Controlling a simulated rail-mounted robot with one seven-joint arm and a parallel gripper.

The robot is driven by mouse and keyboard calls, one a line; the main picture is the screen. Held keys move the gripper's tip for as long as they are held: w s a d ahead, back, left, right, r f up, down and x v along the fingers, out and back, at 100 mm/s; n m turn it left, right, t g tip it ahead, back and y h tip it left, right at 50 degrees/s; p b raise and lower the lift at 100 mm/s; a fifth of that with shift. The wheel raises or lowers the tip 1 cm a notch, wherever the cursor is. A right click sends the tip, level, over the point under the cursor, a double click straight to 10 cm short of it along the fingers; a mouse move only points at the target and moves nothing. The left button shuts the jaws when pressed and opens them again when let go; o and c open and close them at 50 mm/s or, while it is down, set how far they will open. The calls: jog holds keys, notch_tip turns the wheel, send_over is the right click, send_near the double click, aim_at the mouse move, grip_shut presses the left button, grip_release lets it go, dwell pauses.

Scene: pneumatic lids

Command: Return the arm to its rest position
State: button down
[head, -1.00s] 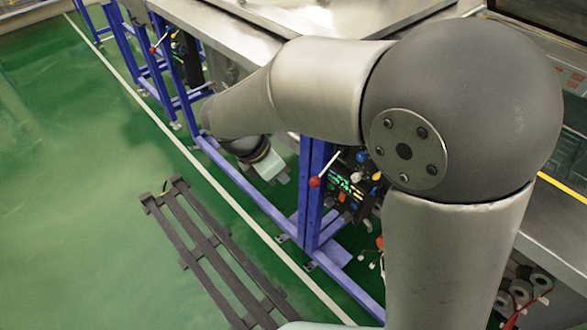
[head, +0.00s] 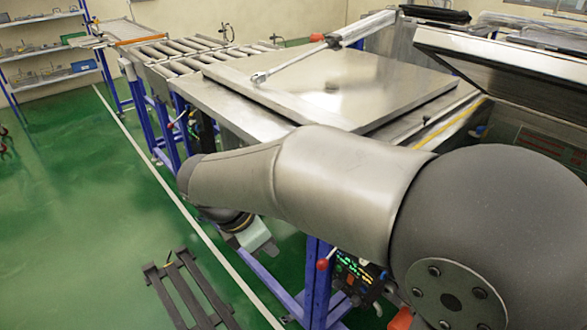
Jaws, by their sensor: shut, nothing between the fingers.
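My arm reaches from the lower right across the picture to the left, its large dark joint close to the camera. The forearm ends beside the blue frame of the steel table. My gripper (head: 268,249) shows small and partly hidden below the forearm's far end, at the pale hand, pointing down and to the right. It is shut and holds nothing. It hangs over the green floor side of the table, apart from the tabletop.
The steel table carries a flat closed lid (head: 330,85) with a metal bar handle (head: 330,47). A raised lid (head: 510,75) stands at right. A control box (head: 352,275) with a red-knobbed lever is near my arm. A dark rack (head: 185,290) lies on the open green floor.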

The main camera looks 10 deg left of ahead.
jog(key=s+d+r+m+g+y+p, duration=0.1)
jog(key=d+r+m+p, duration=0.1)
jog(key=d+m, duration=0.4)
jog(key=s+d+r+m+g+p, duration=0.1)
jog(key=d+r+m+p, duration=0.2)
jog(key=d, duration=0.4)
jog(key=s+d+m+y+p, duration=0.3)
jog(key=s+d+m, duration=0.6)
jog(key=m, duration=0.7)
jog(key=shift+d+f+y+p, duration=0.3)
jog(key=shift+d+p, duration=0.1)
jog(key=shift+d, duration=1)
